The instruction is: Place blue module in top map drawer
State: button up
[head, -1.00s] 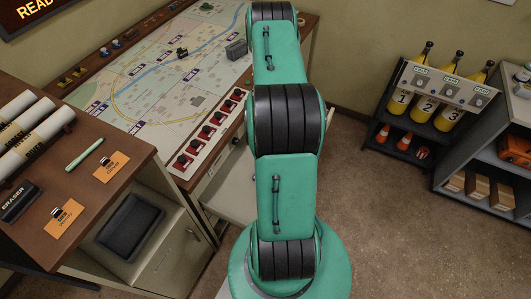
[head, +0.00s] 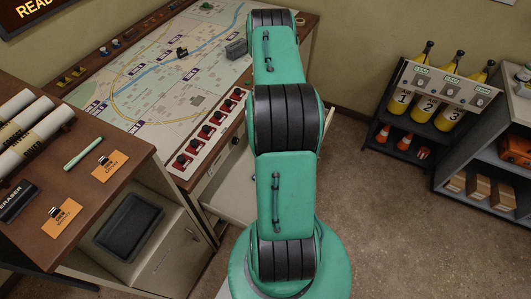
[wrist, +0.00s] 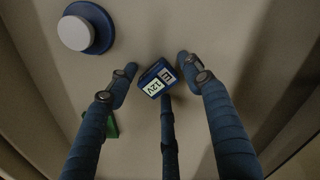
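The blue module (wrist: 156,79), a small blue block with a pale "12V" label, shows in the wrist view. My gripper (wrist: 157,66) is open, with its blue-wrapped fingers spread on either side of the module and a third finger below it in the picture. I see gaps between the module and the two side fingertips. Beneath is a pale beige surface that looks like a drawer interior. In the head view, the pale map drawer (head: 235,185) stands pulled out under the map table (head: 150,95). My arm covers part of the drawer and hides my gripper and the module there.
In the wrist view, a round blue-and-white object (wrist: 86,28) lies at upper left and a green piece (wrist: 112,127) shows behind the left finger. Pale walls flank the space. A cabinet (head: 178,255) stands left of the drawer.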

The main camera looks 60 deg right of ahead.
jog(key=shift+r, duration=0.15)
notch_tip(320, 180, up, 12)
jog(key=p, duration=0.2)
dwell(0.5)
dwell(0.5)
dwell(0.5)
